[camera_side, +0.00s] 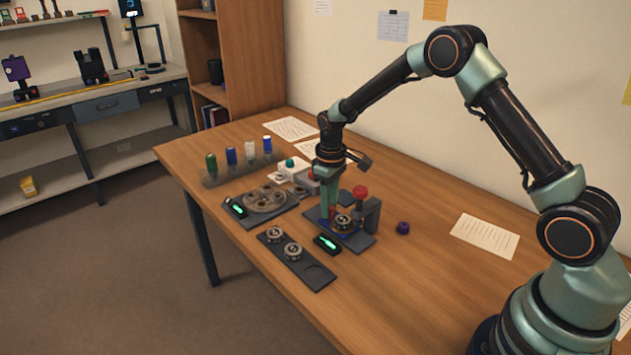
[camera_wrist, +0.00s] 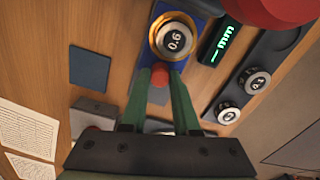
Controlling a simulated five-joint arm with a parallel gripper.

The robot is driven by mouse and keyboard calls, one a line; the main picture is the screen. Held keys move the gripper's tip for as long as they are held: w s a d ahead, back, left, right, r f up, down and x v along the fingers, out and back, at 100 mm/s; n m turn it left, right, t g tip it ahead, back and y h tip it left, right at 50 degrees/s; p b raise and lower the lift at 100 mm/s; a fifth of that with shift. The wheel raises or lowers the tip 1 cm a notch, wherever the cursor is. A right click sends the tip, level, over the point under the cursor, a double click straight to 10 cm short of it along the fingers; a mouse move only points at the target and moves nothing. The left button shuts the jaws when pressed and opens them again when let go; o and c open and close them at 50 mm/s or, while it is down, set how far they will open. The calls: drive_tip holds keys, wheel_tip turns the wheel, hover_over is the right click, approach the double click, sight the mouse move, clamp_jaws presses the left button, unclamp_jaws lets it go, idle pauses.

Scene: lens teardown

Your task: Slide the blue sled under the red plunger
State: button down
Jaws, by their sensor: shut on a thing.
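The blue sled (camera_wrist: 203,14) carries a round metal-rimmed lens (camera_wrist: 174,38) marked 0.6. In the side view the lens (camera_side: 343,222) sits on the dark station base. A small red knob (camera_wrist: 158,76) is at the sled's near edge. My gripper (camera_wrist: 160,72) has its green fingers closed on this knob. The red plunger (camera_wrist: 268,8) looms at the upper right of the wrist view. In the side view the plunger (camera_side: 360,193) tops a dark post beside the lens, and my gripper (camera_side: 331,215) is to its left. The exact gap between lens and plunger axis cannot be told.
A lit green display (camera_side: 327,243) stands in front of the station. A dark tray (camera_side: 318,275) with two lenses and an empty recess lies nearer. A round carousel (camera_side: 265,198) is at left, with coloured vials behind.

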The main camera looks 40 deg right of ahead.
sight(343, 220)
drive_tip(key=shift+s, duration=2.5)
drive_tip(key=c, duration=0.6)
unclamp_jaws()
drive_tip(key=shift+c, duration=0.2)
drive_tip(key=shift+w+r, duration=0.1)
drive_tip(key=shift+r, duration=0.45)
wheel_tip(343, 220, up, 11)
drive_tip(key=shift+r, duration=0.1)
